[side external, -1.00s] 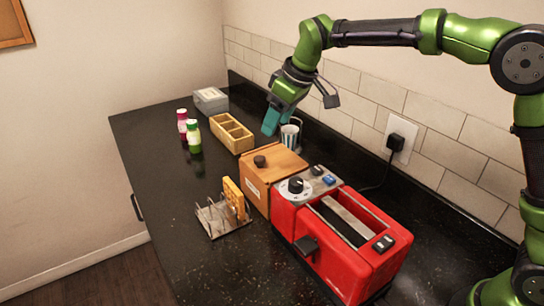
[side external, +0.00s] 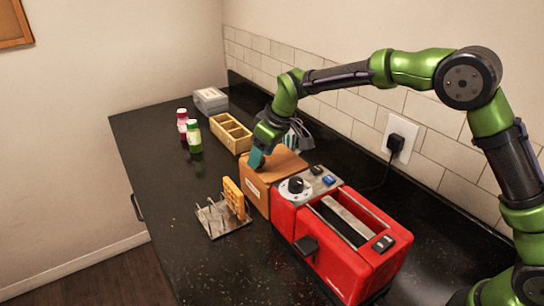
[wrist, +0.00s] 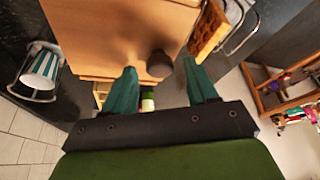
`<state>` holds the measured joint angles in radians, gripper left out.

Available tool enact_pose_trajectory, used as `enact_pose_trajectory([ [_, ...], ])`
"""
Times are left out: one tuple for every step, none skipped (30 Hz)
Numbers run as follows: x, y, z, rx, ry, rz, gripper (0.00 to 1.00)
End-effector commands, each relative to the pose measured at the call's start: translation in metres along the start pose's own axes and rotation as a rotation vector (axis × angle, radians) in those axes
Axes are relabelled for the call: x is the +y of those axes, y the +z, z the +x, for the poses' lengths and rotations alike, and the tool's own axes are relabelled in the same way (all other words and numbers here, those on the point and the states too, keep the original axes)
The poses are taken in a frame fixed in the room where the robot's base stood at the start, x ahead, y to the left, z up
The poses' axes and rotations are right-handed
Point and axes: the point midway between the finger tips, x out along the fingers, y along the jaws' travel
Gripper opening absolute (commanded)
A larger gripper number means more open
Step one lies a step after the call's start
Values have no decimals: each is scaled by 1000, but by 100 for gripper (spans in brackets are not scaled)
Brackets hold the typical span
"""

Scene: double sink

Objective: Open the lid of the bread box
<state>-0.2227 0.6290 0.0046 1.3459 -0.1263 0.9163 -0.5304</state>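The bread box (side external: 283,164) is a light brown wooden box on the counter, and its lid is down. In the wrist view its wooden face (wrist: 100,35) fills the upper left, with a dark round knob (wrist: 160,64) on it. My gripper (side external: 257,160) is low over the lid at the knob's place and hides the knob in the side view. In the wrist view my gripper's teal fingers (wrist: 161,86) are apart, and the knob appears between them near their tips. I cannot tell whether either finger touches it.
A red toaster (side external: 375,262) stands close beside the bread box. A wire rack (side external: 213,218) with toast (side external: 234,198) is in front. A wooden divided tray (side external: 231,133), bottles (side external: 194,137) and a grey box (side external: 210,100) stand farther back. A striped cup (wrist: 40,70) is near the wall.

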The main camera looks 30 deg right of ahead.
Motion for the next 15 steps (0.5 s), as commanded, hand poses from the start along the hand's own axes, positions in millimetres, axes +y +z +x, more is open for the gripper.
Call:
enact_pose_trajectory([
  [0,0,0,0,0,0,50],
  [0,0,0,0,0,0,45],
  [0,0,0,0,0,0,39],
  [0,0,0,0,0,0,34],
  [0,0,0,0,0,0,30],
  [0,0,0,0,0,0,24],
  [0,0,0,0,0,0,19],
  [0,0,0,0,0,0,14],
  [0,0,0,0,0,0,8],
  [0,0,0,0,0,0,4],
  [0,0,-1,0,0,0,0],
  [0,0,-1,0,0,0,0],
  [0,0,-1,0,0,0,0],
  [0,0,-1,0,0,0,0],
  [0,0,-1,0,0,0,0],
])
